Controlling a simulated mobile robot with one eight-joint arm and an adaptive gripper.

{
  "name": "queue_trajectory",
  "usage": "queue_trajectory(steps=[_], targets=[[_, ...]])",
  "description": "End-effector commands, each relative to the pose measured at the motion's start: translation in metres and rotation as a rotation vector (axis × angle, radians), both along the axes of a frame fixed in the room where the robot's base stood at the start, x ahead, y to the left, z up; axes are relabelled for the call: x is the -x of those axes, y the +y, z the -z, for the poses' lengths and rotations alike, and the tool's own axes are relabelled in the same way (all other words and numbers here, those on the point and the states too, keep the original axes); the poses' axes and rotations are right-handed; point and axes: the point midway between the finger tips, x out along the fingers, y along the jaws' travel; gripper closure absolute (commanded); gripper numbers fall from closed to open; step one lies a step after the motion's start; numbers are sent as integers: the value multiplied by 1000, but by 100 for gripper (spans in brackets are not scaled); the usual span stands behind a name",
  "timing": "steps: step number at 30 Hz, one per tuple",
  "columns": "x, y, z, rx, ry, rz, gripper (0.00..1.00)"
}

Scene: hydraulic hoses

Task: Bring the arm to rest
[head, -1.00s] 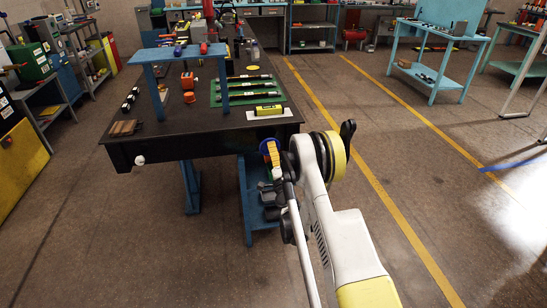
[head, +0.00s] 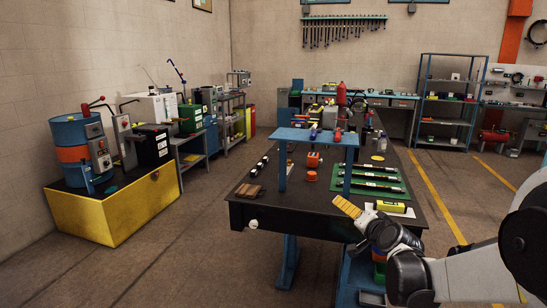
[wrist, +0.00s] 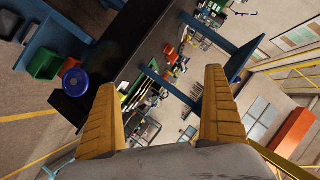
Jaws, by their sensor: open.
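My gripper (head: 348,208) shows in the head view at the front right corner of the dark workbench (head: 290,211), its yellow fingers pointing up and left. In the wrist view my gripper (wrist: 160,78) has its two yellow fingers wide apart with nothing between them. My arm reaches in from the right edge of the head view. I cannot tell from the head view how high above the bench top the fingers are.
On the bench are a green mat (head: 338,182) with dark hoses, a blue raised shelf (head: 306,136), an orange block (head: 313,160) and a yellow-green box (head: 390,207). A yellow tub (head: 120,212) stands left. Floor between tub and bench is clear.

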Motion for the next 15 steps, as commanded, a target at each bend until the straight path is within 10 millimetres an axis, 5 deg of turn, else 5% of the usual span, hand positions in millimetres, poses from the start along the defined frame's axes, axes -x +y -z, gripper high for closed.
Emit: queue_trajectory(steps=[7,15], targets=[[114,47,-32,235,171,-164,0],[256,63,-19,489,365,-312,0]])
